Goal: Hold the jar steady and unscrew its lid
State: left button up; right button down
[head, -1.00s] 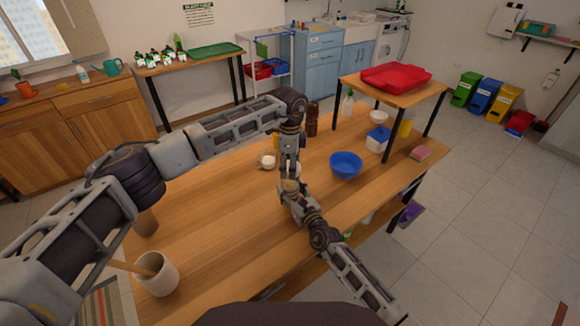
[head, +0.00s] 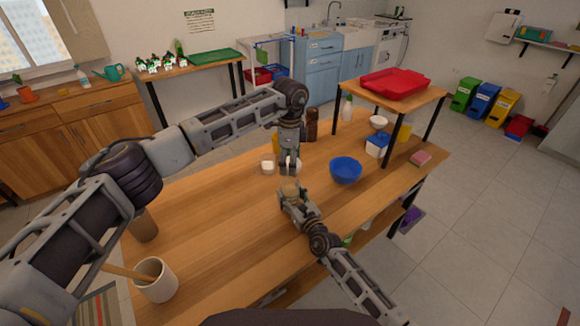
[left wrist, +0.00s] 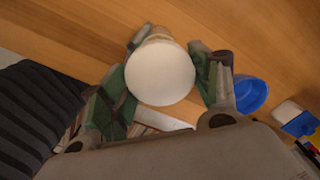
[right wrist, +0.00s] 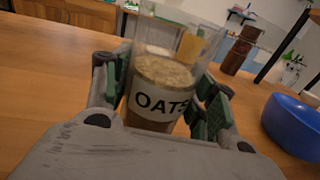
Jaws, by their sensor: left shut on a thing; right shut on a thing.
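A clear jar with an OATS label (right wrist: 160,100) stands upright between the fingers of my right gripper (right wrist: 162,105), which is shut on it. The jar holds oats, with clear glass above them, and no lid shows on its visible part. In the head view, the jar (head: 290,188) is partly hidden by my right gripper (head: 293,195). My left gripper (left wrist: 165,80) is shut on a round white lid (left wrist: 160,72). In the head view, the left gripper (head: 289,168) points down with the lid (head: 295,163), above and apart from the jar.
A small white-topped container (head: 268,167) stands just left of the lid. A beige crock (head: 155,280) stands at the front left. The table's left middle is clear.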

jog(key=shift+c, duration=2)
grip_release()
jog(key=shift+s+d, duration=0.1)
jog(key=shift+s, duration=0.05)
jog(key=shift+v, duration=5.8)
